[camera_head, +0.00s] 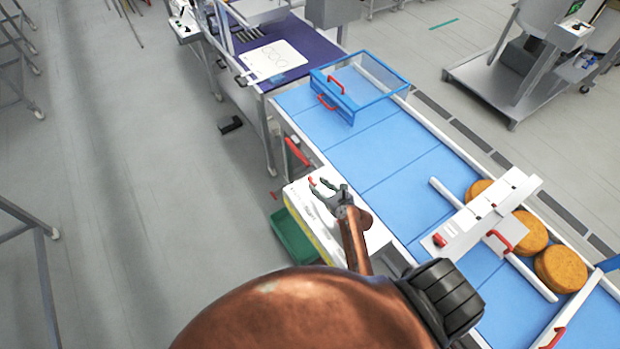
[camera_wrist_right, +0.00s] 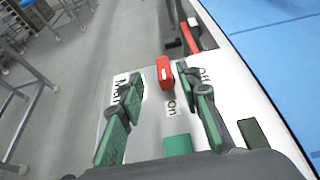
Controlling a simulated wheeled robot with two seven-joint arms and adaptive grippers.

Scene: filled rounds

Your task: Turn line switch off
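The line switch is a small red lever (camera_wrist_right: 165,72) on the white top of a control box (camera_head: 331,226) beside the blue conveyor. It also shows in the head view as a red spot (camera_head: 312,181). Labels reading "Main", "Off" and "on" lie around it in the right wrist view. My right gripper (camera_wrist_right: 160,98) is open, with green-padded fingers on either side of the lever's line. The lever shows in the gap near the fingertips; I cannot tell whether either finger touches it. The right gripper also shows in the head view (camera_head: 324,189). My left gripper is not in view.
The blue conveyor (camera_head: 385,190) runs along the right, with round brown cakes (camera_head: 560,269) under a white bridge with red handles. A clear blue-framed guard (camera_head: 380,80) stands at its far end. A green bin (camera_head: 293,238) sits by the box. The left floor is largely clear.

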